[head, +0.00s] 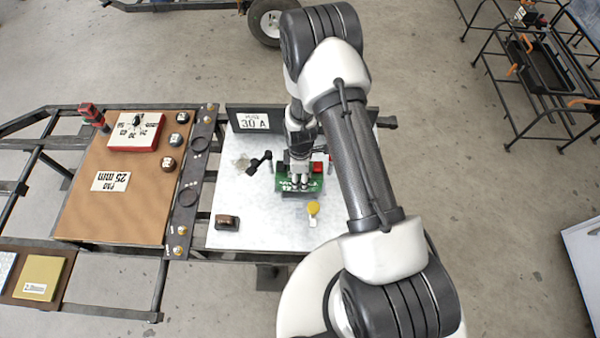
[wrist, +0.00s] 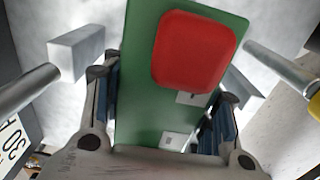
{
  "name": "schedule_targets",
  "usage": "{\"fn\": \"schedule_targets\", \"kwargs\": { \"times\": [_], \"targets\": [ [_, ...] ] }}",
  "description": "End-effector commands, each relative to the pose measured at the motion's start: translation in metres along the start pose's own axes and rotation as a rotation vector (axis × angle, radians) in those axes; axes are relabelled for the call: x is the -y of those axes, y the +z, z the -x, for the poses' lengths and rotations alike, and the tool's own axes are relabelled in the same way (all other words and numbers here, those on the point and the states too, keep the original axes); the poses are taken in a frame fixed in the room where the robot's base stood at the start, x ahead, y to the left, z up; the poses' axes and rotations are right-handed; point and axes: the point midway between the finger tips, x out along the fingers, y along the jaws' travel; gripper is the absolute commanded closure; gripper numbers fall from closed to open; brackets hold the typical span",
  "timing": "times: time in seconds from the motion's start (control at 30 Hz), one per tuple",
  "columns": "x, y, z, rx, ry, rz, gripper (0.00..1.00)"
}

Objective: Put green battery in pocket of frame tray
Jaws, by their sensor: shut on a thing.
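The green battery (head: 313,184) is in my gripper (head: 299,178), over the white panel (head: 235,205) of the frame. In the wrist view the battery (wrist: 145,85) is a flat green block with a raised red patch (wrist: 195,50) and small white labels. My gripper's fingers (wrist: 162,112) are shut on its two sides. A pale grey block (wrist: 76,52) and a metal rod (wrist: 25,90) are to the left of the battery; another rod (wrist: 282,70) is to its right. I cannot make out the tray's pocket; the battery and my gripper cover that area. Whether the battery touches anything below is unclear.
A yellow-topped post (head: 313,208) stands just in front of the battery. A black-handled part (head: 259,162) lies to its left, and a dark brown block (head: 227,222) at front left. A dark "30 A" plate (head: 254,121) stands behind. The panel's front left is mostly clear.

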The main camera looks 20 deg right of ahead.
Motion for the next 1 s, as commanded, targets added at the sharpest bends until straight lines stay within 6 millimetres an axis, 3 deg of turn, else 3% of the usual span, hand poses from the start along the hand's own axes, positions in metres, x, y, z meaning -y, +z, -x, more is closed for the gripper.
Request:
{"fn": "schedule_targets", "kwargs": {
  "times": [0.3,0.73,0.77,1.0],
  "targets": [
    [-0.002,-0.001,-0.035,-0.001,0.003,0.000,1.00],
    [-0.002,-0.001,-0.039,-0.001,0.004,0.000,1.00],
    [0.001,0.000,-0.041,0.000,-0.001,0.000,0.46],
    [0.001,0.000,-0.040,0.000,-0.001,0.000,0.30]
  ]
}}
